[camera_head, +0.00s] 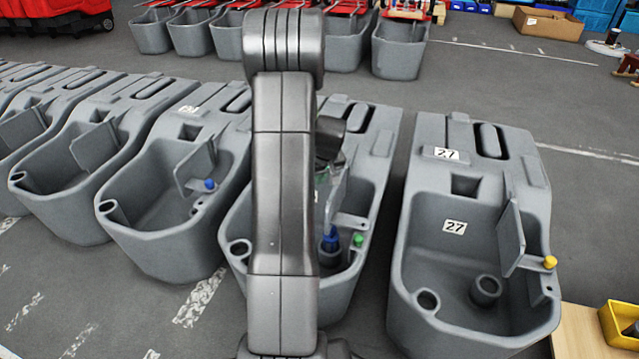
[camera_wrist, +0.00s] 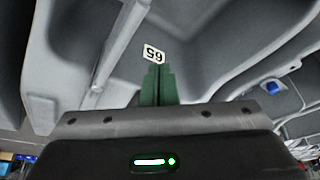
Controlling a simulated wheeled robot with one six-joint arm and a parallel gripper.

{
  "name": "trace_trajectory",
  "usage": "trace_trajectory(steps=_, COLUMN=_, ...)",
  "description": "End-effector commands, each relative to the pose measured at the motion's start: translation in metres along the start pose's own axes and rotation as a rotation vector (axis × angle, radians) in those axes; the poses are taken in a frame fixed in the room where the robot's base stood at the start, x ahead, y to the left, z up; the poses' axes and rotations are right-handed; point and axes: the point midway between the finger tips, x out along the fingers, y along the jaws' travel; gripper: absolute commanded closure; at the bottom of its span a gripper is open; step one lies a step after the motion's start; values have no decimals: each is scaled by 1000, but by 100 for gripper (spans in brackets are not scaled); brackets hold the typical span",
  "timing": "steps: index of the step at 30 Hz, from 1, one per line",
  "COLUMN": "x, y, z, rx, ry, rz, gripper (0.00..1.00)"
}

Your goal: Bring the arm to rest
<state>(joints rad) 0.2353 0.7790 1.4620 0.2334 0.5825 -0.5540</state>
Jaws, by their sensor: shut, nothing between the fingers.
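My arm stands upright in the middle of the camera_head view and covers part of a grey scrubber tank (camera_head: 375,150). My gripper is mostly hidden behind the arm there. In the wrist view my gripper (camera_wrist: 158,72) shows its green fingers together, with nothing between them. Beyond the fingertips is a grey tank wall with a white label reading 65 (camera_wrist: 153,53), upside down. I cannot tell whether the fingers touch the wall. A blue cap (camera_wrist: 273,87) shows at the right of the wrist view.
Behind the arm, a blue part (camera_head: 330,241) and a green cap (camera_head: 358,240) sit in the tank. Tank 27 (camera_head: 420,215) with a yellow cap (camera_head: 549,262) stands right. More tanks (camera_head: 150,215) line the left. A yellow bin (camera_head: 619,325) is at the lower right. Grey floor separates the rows.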

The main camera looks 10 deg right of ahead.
Motion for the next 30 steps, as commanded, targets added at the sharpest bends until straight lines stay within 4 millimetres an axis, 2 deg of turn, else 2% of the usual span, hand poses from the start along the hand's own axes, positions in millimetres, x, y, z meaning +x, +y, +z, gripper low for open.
trace_trajectory(steps=1, x=-16, y=3, z=-4, rx=0, ry=3, rz=1, gripper=100)
trace_trajectory(steps=6, x=-42, y=11, z=-7, rx=-1, ry=3, rz=0, gripper=100)
trace_trajectory(steps=12, x=-54, y=14, z=-8, rx=-3, ry=2, rz=-1, gripper=100)
trace_trajectory(steps=23, x=-54, y=14, z=-8, rx=-3, ry=1, rz=-1, gripper=100)
trace_trajectory(steps=26, x=-49, y=13, z=-7, rx=-3, ry=0, rz=-2, gripper=100)
trace_trajectory(steps=30, x=-31, y=8, z=-4, rx=-3, ry=-1, rz=-3, gripper=100)
